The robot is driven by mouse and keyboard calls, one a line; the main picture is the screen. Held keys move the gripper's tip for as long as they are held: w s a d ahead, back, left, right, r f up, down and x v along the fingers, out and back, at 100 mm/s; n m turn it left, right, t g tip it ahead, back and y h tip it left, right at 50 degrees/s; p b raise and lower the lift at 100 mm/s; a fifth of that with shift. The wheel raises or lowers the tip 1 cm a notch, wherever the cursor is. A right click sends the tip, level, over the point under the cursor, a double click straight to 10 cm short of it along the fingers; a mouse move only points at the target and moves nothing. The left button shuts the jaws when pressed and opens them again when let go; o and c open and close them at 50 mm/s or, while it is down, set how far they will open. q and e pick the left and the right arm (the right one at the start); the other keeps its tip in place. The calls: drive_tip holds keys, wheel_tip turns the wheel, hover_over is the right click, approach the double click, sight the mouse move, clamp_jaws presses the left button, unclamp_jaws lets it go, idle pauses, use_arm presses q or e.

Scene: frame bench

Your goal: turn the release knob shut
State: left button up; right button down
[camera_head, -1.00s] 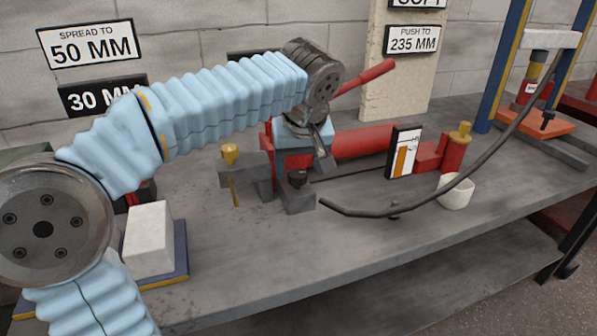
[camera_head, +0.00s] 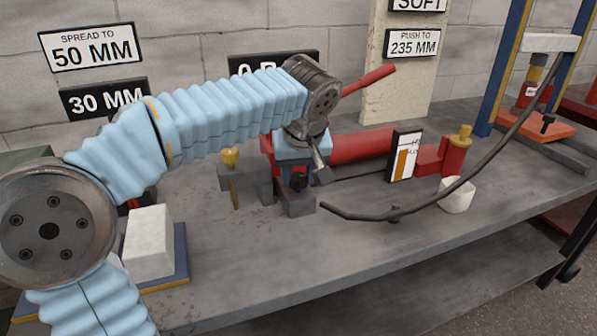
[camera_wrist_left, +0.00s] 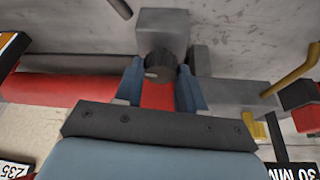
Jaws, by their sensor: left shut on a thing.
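The release knob (camera_head: 299,182) is a small dark knob on a grey block at the near end of the red pump on the bench. It also shows in the left wrist view (camera_wrist_left: 160,65), between the two blue fingers. My left gripper (camera_head: 299,170) comes down on it from above and is shut on it. The wrist view shows the left gripper's fingers (camera_wrist_left: 161,85) on either side of the knob. The hand partly hides the knob in the head view. My right gripper is not in view.
A red cylinder (camera_head: 360,145) and a red lever (camera_head: 370,78) lie behind the hand. A gauge panel (camera_head: 404,155) with an orange bar, a black hose (camera_head: 440,196) and a white cup (camera_head: 458,196) are to the right. The front of the bench (camera_head: 300,255) is clear.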

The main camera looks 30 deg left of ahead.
use_arm(q)
drive_tip(key=m+h, duration=0.1)
drive_tip(key=m, duration=0.2)
drive_tip(key=shift+a+m+t, duration=0.1)
drive_tip(key=shift+m+t, duration=0.3)
drive_tip(key=m+h, duration=0.1)
drive_tip(key=m, duration=0.2)
drive_tip(key=shift+a+r+h+p, duration=0.1)
drive_tip(key=shift+h+p, duration=0.2)
drive_tip(key=shift+p, duration=0.05)
drive_tip(key=m+h, duration=0.1)
drive_tip(key=m, duration=0.1)
drive_tip(key=m+p, duration=0.1)
drive_tip(key=m, duration=0.2)
drive_tip(key=shift+a+h, duration=0.1)
drive_tip(key=shift+h, duration=0.3)
drive_tip(key=shift+a+m+g+h+p, duration=0.1)
drive_tip(key=shift+m+g+h+p, duration=0.4)
drive_tip(key=shift+m, duration=1.4)
drive_tip(key=o, duration=1.1)
drive_tip(key=shift+c, duration=0.2)
drive_tip(key=p+v, duration=0.2)
drive_tip(key=v, duration=1.1)
drive_tip(key=shift+a+r, duration=0.25)
drive_tip(key=shift+a, duration=0.05)
